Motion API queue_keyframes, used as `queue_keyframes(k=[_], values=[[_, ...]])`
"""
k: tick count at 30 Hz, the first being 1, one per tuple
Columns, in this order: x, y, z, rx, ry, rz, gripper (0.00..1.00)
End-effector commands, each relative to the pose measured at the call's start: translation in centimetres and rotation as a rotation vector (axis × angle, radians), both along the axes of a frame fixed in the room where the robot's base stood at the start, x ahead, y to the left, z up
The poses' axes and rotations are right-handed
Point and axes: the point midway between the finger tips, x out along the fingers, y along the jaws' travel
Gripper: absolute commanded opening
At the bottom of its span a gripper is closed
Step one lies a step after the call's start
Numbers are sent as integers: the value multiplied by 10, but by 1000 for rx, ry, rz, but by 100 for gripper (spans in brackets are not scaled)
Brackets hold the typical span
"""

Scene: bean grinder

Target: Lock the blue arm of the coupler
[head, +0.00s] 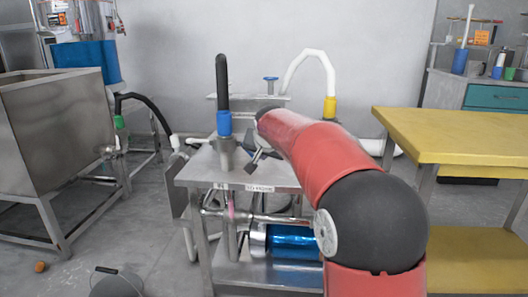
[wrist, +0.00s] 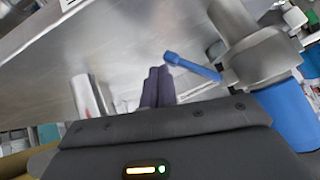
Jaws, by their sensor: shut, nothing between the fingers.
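The coupler (wrist: 250,55) is a grey metal fitting at the upper right of the wrist view, above a blue collar (wrist: 288,112). Its blue arm (wrist: 190,66) sticks out sideways to the left, towards my fingers. My gripper (wrist: 157,75) is shut and empty, with its two dark fingers side by side. Its tips are just left of the blue arm's free end, with a small gap in the picture; I cannot tell the depth. In the head view the coupler (head: 225,150) stands on the metal table under a blue collar and black hose. The blue arm is not clear there.
The steel table (head: 205,170) carries the coupler, with a blue cylinder (head: 293,242) beneath. A white hose with a yellow collar (head: 330,107) rises behind my red arm. A yellow table (head: 455,135) is at right, a steel tank (head: 55,130) at left. A bucket (head: 115,285) stands front left.

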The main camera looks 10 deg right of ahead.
Motion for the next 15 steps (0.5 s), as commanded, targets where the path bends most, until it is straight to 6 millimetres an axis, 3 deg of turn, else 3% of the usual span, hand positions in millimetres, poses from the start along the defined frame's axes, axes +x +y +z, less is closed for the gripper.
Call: queue_keyframes(k=[15], values=[[5, 15, -27, 0, 2, 1, 0]])
